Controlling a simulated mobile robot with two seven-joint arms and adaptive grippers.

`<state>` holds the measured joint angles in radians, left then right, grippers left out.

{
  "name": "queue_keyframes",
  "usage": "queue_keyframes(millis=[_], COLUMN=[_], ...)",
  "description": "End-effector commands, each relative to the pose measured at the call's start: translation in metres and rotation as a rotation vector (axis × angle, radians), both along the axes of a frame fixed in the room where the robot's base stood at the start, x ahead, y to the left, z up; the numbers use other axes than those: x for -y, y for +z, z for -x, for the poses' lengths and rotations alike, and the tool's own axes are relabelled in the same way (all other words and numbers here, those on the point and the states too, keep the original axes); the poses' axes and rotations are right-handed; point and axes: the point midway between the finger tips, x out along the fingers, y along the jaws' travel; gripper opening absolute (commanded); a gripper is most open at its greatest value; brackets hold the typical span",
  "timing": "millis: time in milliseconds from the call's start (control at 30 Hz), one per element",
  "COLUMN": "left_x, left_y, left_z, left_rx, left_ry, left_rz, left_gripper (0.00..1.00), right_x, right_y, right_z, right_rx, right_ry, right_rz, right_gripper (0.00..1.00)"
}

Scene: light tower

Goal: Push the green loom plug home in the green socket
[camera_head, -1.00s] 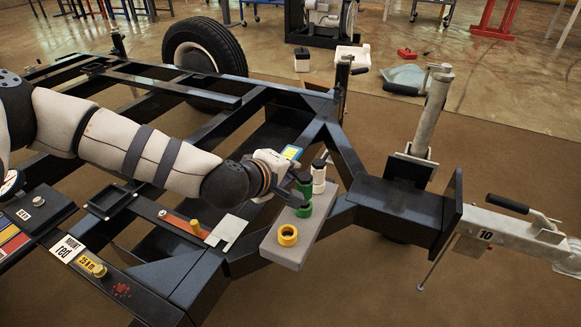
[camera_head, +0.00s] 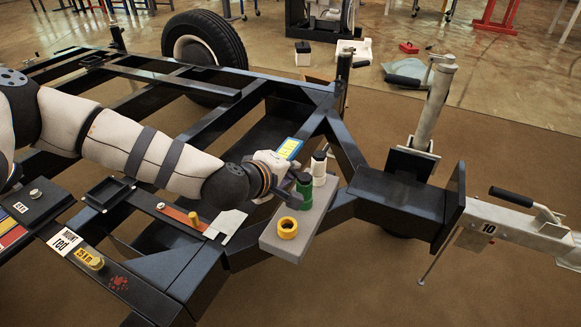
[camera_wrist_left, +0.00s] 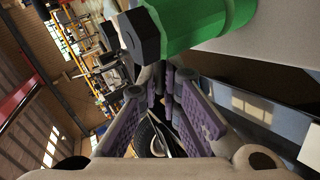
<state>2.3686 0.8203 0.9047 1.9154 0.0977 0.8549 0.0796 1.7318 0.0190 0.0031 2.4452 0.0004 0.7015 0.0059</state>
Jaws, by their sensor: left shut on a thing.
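The green loom plug (camera_head: 304,178), with a dark top, stands upright at the green socket (camera_head: 304,202) on the grey block (camera_head: 270,240). I cannot tell how deep it sits. My left gripper (camera_head: 291,196) reaches in from the left and is shut at the plug's side, with its fingers partly hidden. In the left wrist view the fingers (camera_wrist_left: 163,85) come together just below a dark faceted piece (camera_wrist_left: 138,36) joined to a bright green ribbed body (camera_wrist_left: 195,20). My right gripper is not in view.
A white plug with a black top (camera_head: 319,165) stands just behind the green one. An open yellow socket (camera_head: 288,228) is at the block's front. The black trailer frame (camera_head: 400,205) surrounds the block, with an upright jack post (camera_head: 433,105) to the right.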

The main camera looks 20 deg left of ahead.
Motion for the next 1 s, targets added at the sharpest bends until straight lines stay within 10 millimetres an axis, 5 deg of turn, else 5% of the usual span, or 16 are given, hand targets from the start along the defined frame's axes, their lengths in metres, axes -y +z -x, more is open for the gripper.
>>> queue_keyframes(millis=[33,133,500,1000], left_x=[0.000,0.000,-0.001,-0.010], left_y=[0.000,0.000,0.004,0.060], left_z=[0.000,0.000,0.006,0.098], left_rx=[0.000,0.000,-0.001,0.000], left_ry=[0.000,0.000,0.000,0.001], left_rz=[0.000,0.000,0.000,0.001], left_gripper=[0.00,0.28,0.29,0.29], right_x=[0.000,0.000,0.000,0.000], right_y=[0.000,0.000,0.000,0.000], right_z=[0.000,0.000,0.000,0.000], right_rx=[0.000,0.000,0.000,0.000], right_ry=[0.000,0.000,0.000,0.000], right_rz=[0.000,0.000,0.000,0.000], right_gripper=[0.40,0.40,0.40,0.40])
